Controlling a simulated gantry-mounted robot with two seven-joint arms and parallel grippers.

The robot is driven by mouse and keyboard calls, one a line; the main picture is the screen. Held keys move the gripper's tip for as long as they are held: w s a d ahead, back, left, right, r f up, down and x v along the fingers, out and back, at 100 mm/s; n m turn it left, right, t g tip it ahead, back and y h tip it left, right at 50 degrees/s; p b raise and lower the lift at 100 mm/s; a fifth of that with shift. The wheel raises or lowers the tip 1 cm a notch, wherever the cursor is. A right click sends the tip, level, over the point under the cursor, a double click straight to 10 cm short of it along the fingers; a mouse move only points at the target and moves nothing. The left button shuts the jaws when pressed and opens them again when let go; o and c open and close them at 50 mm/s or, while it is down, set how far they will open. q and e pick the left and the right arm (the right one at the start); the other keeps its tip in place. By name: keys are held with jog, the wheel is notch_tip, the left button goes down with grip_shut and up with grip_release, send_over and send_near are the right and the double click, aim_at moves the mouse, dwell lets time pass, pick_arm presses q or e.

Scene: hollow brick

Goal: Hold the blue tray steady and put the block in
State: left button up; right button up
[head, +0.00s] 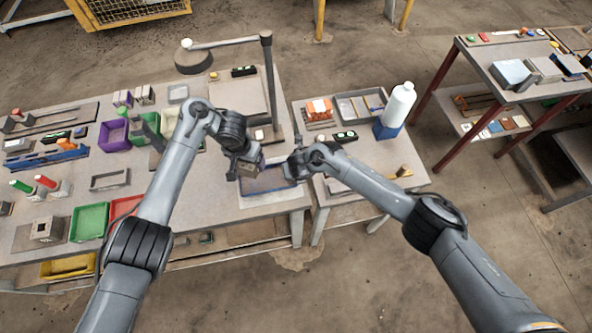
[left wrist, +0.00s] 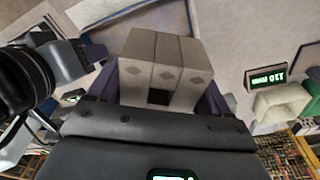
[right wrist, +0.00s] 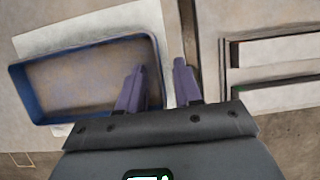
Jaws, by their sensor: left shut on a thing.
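The blue tray (head: 262,190) lies on the table near its front right corner; in the right wrist view the tray (right wrist: 40,120) looks empty. My left gripper (head: 247,168) is shut on the hollow block, above the tray. In the left wrist view the pale grey block (left wrist: 160,62), with a dark square hole, sits between the purple fingers. My right gripper (right wrist: 158,85) is at the tray's right wall. Its fingers are apart, one over the tray's inside and one outside, with the wall between them. Whether they touch the wall cannot be told.
A white bottle (head: 398,105) in a blue holder and a grey tray (head: 360,106) stand on the right table. A lamp post (head: 270,85) rises behind the blue tray. Green (head: 88,222) and purple (head: 114,134) bins stand to the left.

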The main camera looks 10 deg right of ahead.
grip_shut()
dwell(1.5)
